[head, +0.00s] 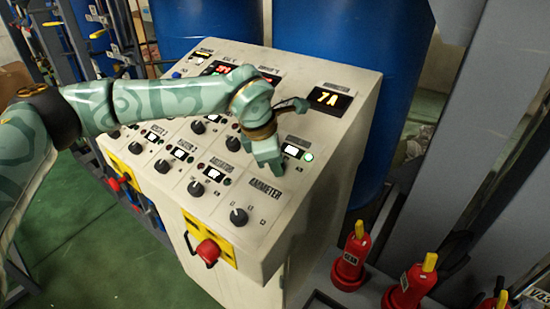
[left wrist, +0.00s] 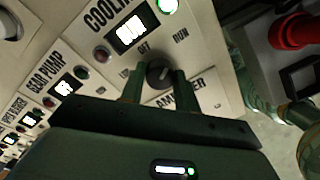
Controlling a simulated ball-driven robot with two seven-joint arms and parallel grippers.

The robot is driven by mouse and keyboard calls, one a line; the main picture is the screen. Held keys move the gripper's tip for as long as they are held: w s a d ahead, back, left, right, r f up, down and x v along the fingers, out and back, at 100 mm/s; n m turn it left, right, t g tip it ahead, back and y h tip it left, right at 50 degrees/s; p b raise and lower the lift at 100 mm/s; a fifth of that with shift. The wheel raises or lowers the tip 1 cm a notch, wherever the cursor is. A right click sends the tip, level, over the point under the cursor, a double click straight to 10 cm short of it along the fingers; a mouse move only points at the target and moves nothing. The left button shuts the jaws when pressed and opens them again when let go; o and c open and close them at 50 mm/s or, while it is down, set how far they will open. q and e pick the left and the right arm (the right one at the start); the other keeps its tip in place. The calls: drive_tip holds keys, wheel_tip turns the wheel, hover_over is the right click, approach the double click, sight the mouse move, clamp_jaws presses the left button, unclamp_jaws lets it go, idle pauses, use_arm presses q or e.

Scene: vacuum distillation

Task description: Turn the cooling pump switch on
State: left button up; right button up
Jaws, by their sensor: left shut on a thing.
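The cooling pump switch is a round black knob (left wrist: 158,73) below a panel label that reads "COOLIN" in the left wrist view. My left gripper (left wrist: 156,85) is shut on this knob, with one finger on each side of it. In the head view my left gripper (head: 268,162) reaches down onto the sloped panel and hides the knob. A round green light (head: 308,157) beside the small white display above the knob is lit. The same green light (left wrist: 168,5) shows bright at the top of the left wrist view. My right gripper is not in view.
The white control console (head: 345,130) carries several other black knobs, including the ammeter knob (head: 238,215) just below my gripper. A display (head: 330,98) reads "1A". A red emergency button (head: 207,251) is on the front. Red valves with yellow handles (head: 352,255) stand at lower right.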

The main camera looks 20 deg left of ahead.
use_arm(q)
drive_tip(key=shift+r, duration=0.1)
idle(0.3)
drive_tip(key=o, duration=1)
drive_tip(key=shift+c, duration=0.2)
drive_tip(key=b+v, duration=0.1)
drive_tip(key=v, duration=1.5)
drive_tip(key=shift+a+r, duration=0.1)
